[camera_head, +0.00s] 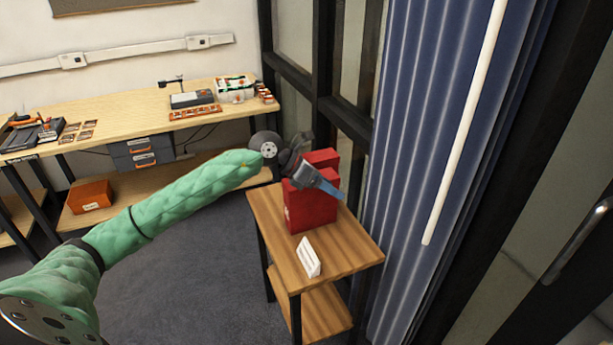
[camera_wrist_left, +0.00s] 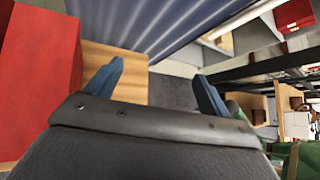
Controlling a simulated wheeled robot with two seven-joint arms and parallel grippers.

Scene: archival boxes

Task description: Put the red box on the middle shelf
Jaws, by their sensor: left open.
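A red box (camera_head: 312,208) stands on the top of a small wooden table (camera_head: 350,252). Red surfaces show at two heights, and I cannot tell whether they belong to one box or two. My left gripper (camera_head: 330,188) is over the red box in the head view, its blue fingers partly covering it. In the left wrist view, the left gripper (camera_wrist_left: 159,72) has its fingers spread with nothing between them, and the red box (camera_wrist_left: 38,75) is to their left. My right gripper is out of view. I cannot identify a middle shelf.
A white card (camera_head: 308,257) stands on the small table, which has a lower shelf (camera_head: 312,310). A blue curtain (camera_head: 410,150) hangs close on the right. A workbench (camera_head: 120,110) with tools is behind, with an orange box (camera_head: 90,196) beneath. Grey floor (camera_head: 200,270) is clear.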

